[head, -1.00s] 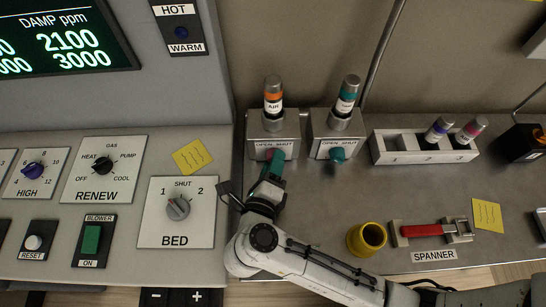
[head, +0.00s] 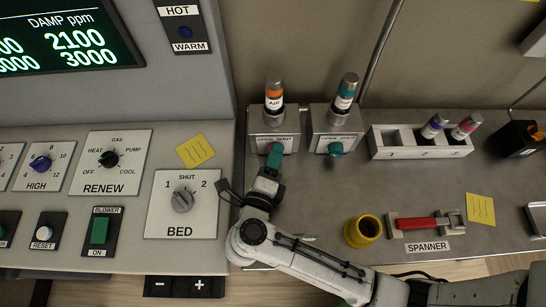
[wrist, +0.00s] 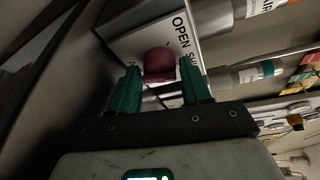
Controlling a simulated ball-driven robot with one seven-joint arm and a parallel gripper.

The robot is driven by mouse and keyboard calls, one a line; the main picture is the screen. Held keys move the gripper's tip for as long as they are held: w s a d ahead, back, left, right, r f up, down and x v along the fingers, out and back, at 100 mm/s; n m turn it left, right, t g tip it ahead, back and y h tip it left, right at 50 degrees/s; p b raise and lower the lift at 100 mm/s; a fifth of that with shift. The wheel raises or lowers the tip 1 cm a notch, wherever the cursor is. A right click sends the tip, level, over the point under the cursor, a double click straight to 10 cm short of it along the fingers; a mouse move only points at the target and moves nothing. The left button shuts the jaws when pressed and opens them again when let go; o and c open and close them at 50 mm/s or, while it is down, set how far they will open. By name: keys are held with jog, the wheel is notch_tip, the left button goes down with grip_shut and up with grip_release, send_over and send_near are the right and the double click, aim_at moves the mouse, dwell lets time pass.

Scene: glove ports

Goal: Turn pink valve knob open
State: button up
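The pink valve knob (wrist: 158,62) is on the front of the left grey valve box (head: 259,143), which carries an OPEN SHUT label and an orange-banded AIR cylinder. My gripper (head: 274,150) is at that knob and mostly hides it in the head view. In the wrist view, the teal fingers of my gripper (wrist: 160,68) are open, one on each side of the knob. Gaps show between knob and fingers. The knob lies at the fingertips; its depth between them is hard to tell. Its pointing direction is not clear.
A second valve box (head: 318,143) with a teal knob (head: 336,149) stands close on the right. A yellow cup (head: 361,231), a red-handled spanner (head: 418,223) and a white rack (head: 391,150) are farther right. The BED panel (head: 205,225) is left of my arm.

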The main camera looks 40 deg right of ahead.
jog(key=shift+o, duration=1.3)
jog(key=b+v, duration=0.2)
jog(key=v, duration=0.4)
jog(key=shift+s+a, duration=0.2)
jog(key=shift+a, duration=0.1)
jog(key=shift+s+a, duration=0.25)
jog(key=shift+a, duration=0.05)
jog(key=shift+r, duration=0.1)
